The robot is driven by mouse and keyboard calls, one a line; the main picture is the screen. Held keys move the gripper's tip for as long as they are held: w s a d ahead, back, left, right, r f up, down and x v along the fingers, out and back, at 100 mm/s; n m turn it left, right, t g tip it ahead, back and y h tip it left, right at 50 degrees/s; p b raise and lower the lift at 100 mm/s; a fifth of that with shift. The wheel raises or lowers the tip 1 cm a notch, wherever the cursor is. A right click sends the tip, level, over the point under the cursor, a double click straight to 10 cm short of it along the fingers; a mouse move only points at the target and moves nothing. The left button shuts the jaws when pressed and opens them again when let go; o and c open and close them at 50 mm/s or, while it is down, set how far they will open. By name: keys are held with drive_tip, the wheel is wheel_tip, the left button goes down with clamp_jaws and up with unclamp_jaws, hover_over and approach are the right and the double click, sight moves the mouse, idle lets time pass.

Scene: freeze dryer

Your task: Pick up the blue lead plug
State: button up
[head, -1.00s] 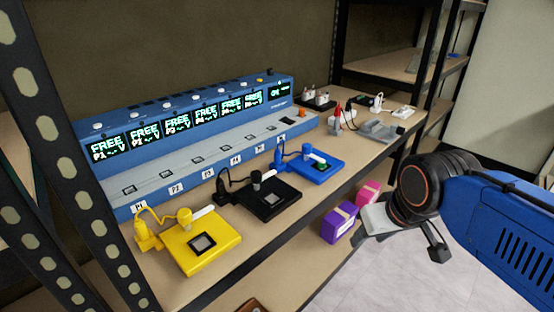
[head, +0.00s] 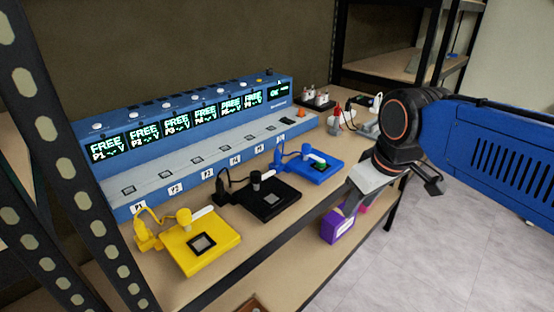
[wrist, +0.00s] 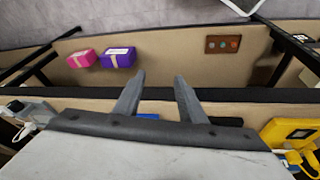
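The blue lead plug (head: 278,157) shows in the head view at the left end of the blue cell board (head: 322,170), with a thin blue lead arching from it. My gripper (head: 350,208) is in front of and to the right of that board, past the shelf's front edge, apart from the plug. In the wrist view my gripper (wrist: 159,80) shows two separated fingers with nothing between them. A small blue patch of the board (wrist: 148,116) shows behind the fingers. The plug itself cannot be made out there, and my gripper's body hides much of the shelf.
A black board (head: 265,200) and a yellow board (head: 205,245) stand to the left. The blue charger unit (head: 190,135) with lit displays runs behind them. Purple (wrist: 119,57) and pink (wrist: 82,58) boxes lie on the lower shelf. A rack post stands at far left.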

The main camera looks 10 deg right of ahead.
drive_tip(key=w+a+r+n+g, duration=0.2)
drive_tip(key=w+a+r+n, duration=0.4)
drive_tip(key=w+r+n, duration=0.45)
wheel_tip(320, 180, up, 8)
drive_tip(key=n+g, duration=0.2)
drive_tip(key=n, duration=0.5)
hover_over(278, 151)
drive_tip(key=shift+n, duration=0.25)
wheel_tip(278, 151, down, 12)
drive_tip(key=shift+w+r, duration=0.1)
drive_tip(key=shift+w, duration=0.05)
drive_tip(key=shift+s+f, duration=0.2)
drive_tip(key=shift+f, duration=2.45)
clamp_jaws()
